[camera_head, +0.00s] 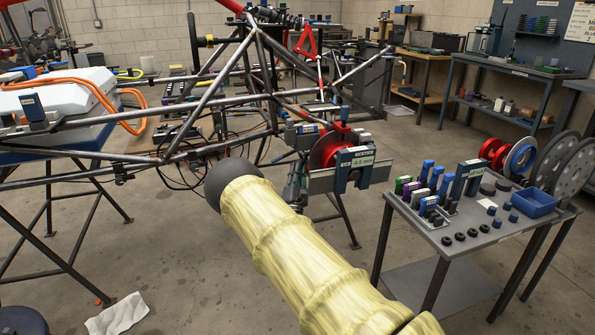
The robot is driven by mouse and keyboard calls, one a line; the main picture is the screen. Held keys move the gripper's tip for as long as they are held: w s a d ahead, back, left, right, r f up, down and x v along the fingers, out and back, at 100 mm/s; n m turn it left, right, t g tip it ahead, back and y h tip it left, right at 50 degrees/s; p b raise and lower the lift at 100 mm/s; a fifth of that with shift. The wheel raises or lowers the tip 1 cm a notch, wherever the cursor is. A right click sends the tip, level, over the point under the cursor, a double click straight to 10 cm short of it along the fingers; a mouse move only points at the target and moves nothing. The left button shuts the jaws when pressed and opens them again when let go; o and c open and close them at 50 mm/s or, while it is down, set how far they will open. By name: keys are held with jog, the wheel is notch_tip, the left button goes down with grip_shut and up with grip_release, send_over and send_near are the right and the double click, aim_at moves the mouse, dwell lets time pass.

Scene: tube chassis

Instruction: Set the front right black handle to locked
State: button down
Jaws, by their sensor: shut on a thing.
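My arm in a pale yellow sleeve reaches up from the bottom right and ends, in this view, at a dark rounded joint in front of the tube chassis (205,82). I make out no clear gripper fingers; the sleeve and joint hide what lies behind them. A dark grey upright shape (296,178) shows just above the sleeve, beside the chassis's near right corner, and I cannot tell what it is. That corner carries a red disc (328,151) and a dark blue-grey gauge block (354,165) with a white label. I cannot pick out the black handle or its setting.
A grey table (484,235) at right holds blue and dark blocks, black pucks and a blue bin (534,203). A white cloth (117,314) lies on the floor at lower left. Stand legs surround the chassis.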

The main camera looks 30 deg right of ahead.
jog(key=shift+f, duration=0.1)
jog(key=c, duration=1.5)
grip_release()
jog(key=v, duration=1.2)
